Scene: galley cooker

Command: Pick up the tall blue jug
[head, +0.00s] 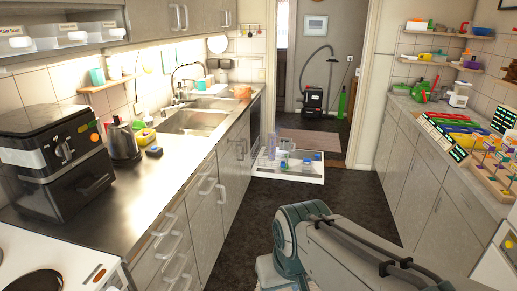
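A low white open tray or pulled-out rack (310,176) stands near the floor at the far end of the left cabinets. A tall, pale bluish, see-through vessel (271,147) stands upright at its left side. It may be the tall blue jug, but it is too small to be sure. A smaller vessel with a blue part (283,160) is beside it, and a small blue item (317,157) is at the right. My arm crosses the lower right of the head view, well nearer than the rack. My gripper is out of view.
The dark floor (245,215) between the left cabinets (200,205) and right cabinets (425,180) is clear up to the rack. A dark kettle (123,140) and black appliance (55,150) stand on the left counter. A vacuum cleaner (312,101) stands beyond the doorway.

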